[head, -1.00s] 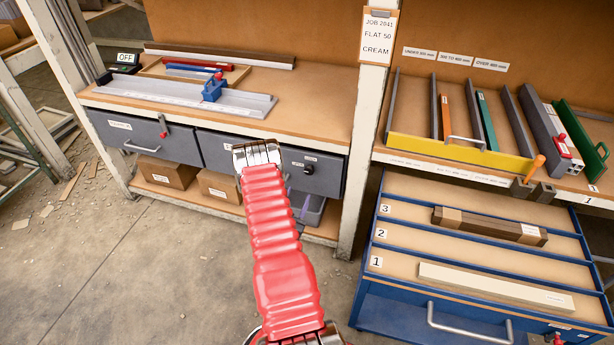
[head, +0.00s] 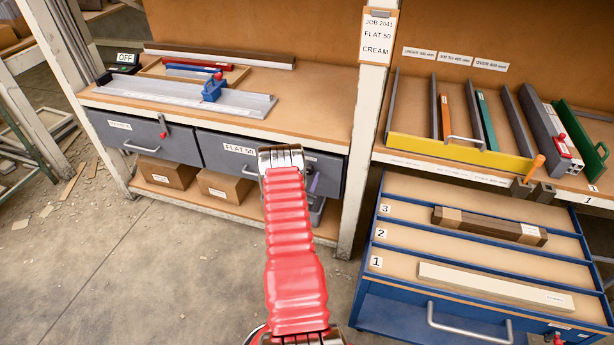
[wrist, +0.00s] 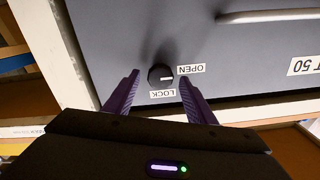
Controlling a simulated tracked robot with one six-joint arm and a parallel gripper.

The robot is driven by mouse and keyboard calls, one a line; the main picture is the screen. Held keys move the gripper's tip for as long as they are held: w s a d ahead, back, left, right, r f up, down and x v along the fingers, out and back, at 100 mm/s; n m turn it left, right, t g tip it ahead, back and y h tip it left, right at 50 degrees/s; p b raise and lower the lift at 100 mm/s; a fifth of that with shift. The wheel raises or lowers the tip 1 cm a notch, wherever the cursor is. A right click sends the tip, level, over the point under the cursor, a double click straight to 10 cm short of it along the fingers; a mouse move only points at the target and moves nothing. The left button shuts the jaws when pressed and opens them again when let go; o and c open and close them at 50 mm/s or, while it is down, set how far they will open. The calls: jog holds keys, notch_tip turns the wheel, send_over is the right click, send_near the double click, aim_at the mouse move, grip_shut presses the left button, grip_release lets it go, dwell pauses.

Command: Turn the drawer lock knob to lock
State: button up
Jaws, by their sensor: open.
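The black drawer lock knob (wrist: 160,76) shows in the wrist view on the grey drawer front (wrist: 230,60). Its white mark points toward the OPEN label (wrist: 191,69); the LOCK label (wrist: 162,93) is just below it in this upside-down view. My gripper (wrist: 159,82) is open, with one purple finger on each side of the knob. I cannot tell whether either finger touches it. In the head view, my red arm and wrist hide the knob; the FLAT 50 drawer (head: 225,155) shows beside them.
The drawer handle (wrist: 270,15) lies near the knob in the wrist view. A white rack post (head: 362,130) stands right of the drawer. Boxes (head: 168,172) sit on the shelf below. A blue cabinet (head: 400,310) with open trays stands to the right.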

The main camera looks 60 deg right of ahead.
grip_shut()
dwell(0.7)
